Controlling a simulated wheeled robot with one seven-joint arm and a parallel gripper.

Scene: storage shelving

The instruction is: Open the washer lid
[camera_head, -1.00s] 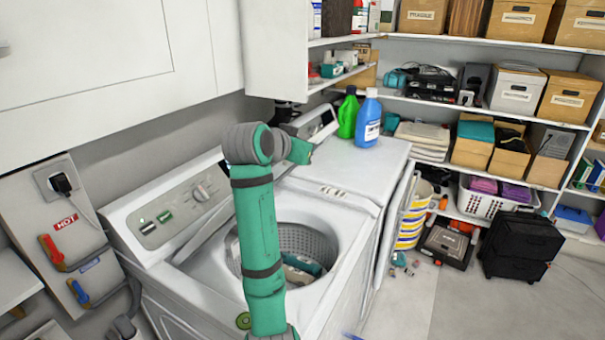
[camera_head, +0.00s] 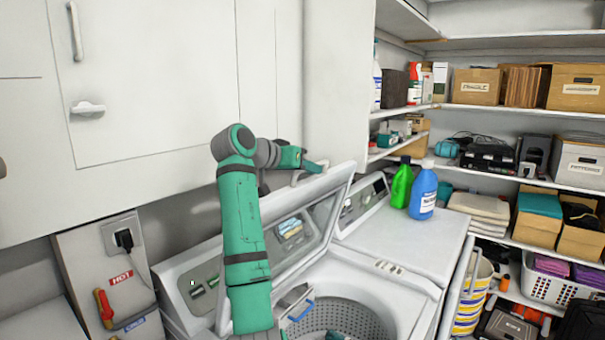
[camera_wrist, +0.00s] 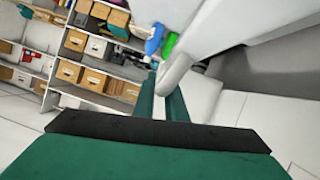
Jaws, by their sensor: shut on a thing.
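The washer lid (camera_head: 312,190) is a white frame with a dark see-through pane, and it stands tilted up over the washer's control panel. The washer (camera_head: 410,295) has its round tub opening showing below, with something teal and blue inside. My gripper (camera_head: 316,167) is at the lid's upper edge, shut on its light grey handle (camera_head: 297,178). In the wrist view, my two teal fingers (camera_wrist: 162,84) meet the rounded grey handle (camera_wrist: 180,68). My arm hides the lid's left part and some of the control panel.
Green (camera_head: 402,184) and blue (camera_head: 423,191) bottles stand on the neighbouring machine's top, right of the lid. White cabinets (camera_head: 150,110) hang close above and behind my arm. Shelves with boxes (camera_head: 545,215) line the right. An outlet panel (camera_head: 100,270) is at left.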

